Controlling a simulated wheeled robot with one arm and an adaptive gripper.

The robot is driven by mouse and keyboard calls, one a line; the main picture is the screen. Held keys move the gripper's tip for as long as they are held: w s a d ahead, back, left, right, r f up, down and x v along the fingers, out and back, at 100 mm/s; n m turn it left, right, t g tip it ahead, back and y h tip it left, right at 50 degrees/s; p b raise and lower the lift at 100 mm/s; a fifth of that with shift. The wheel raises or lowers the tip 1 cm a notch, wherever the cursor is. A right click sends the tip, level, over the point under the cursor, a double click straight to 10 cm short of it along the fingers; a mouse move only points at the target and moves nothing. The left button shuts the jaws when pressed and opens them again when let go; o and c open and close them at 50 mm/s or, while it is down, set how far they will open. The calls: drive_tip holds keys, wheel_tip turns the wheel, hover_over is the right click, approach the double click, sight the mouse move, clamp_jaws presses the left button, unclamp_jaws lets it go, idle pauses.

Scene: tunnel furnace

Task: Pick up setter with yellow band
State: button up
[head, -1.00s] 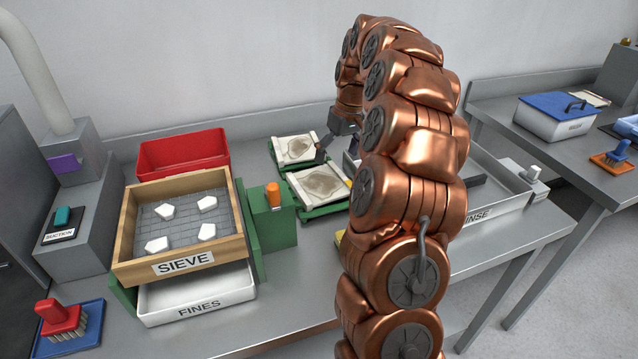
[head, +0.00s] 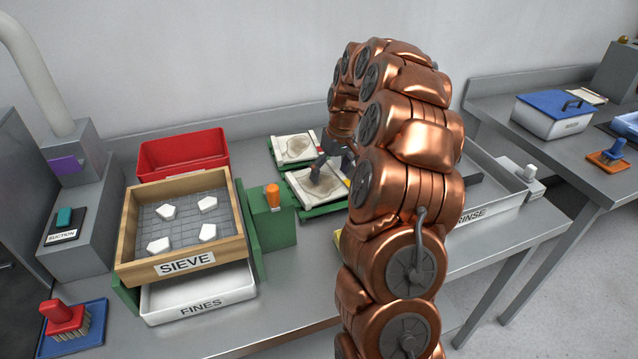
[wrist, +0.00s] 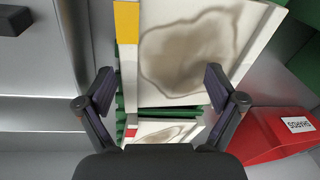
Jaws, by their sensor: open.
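The setter with the yellow band (head: 322,195) is a pale, flat plate with a brown-edged stain. It lies in the front green cradle in the head view, and fills the top middle of the wrist view (wrist: 190,50). Its yellow band (wrist: 127,22) runs along its left edge there. My gripper (wrist: 160,88) is open and empty, with its fingers spread apart above the near end of this setter. In the head view my gripper (head: 333,170) is over the setter and my arm hides part of its right side. I cannot tell the exact height.
A second stained setter (head: 295,148) lies behind; a red band shows beside it in the wrist view. A red bin (head: 182,150), a wooden sieve (head: 240,250) and a green block with an orange knob (head: 272,225) stand left. A rinse tray (head: 495,212) stands right.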

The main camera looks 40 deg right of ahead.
drive_tip(key=c, duration=1.3)
drive_tip(key=shift+s+f, duration=0.1)
drive_tip(key=shift+f, duration=0.05)
clamp_jaws()
drive_tip(key=shift+a, duration=0.1)
